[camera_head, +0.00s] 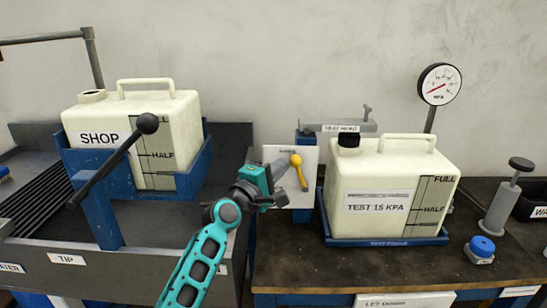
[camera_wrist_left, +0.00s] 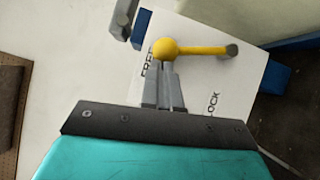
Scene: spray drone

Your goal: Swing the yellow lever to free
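The yellow lever (camera_head: 297,162) is mounted on a white plate (camera_head: 310,160) between the two tanks. Its ball end is up near the small FREE label, and its stem runs down to a grey pivot. In the left wrist view the lever (camera_wrist_left: 195,49) lies across the plate (camera_wrist_left: 225,75), ball beside FREE and away from LOCK. My left gripper (camera_head: 284,160) is just left of the ball in the head view. In the wrist view its fingers (camera_wrist_left: 166,66) are close together, tips at the ball's near edge; contact is unclear. My right gripper is not in view.
The SHOP tank (camera_head: 180,120) stands in a blue cradle at left, with a black-knobbed bar (camera_head: 115,160) before it. The TEST 15 KPA tank (camera_head: 390,170) stands at right. A gauge (camera_head: 439,84), a hand pump (camera_head: 502,205) and a blue knob (camera_head: 482,246) are farther right.

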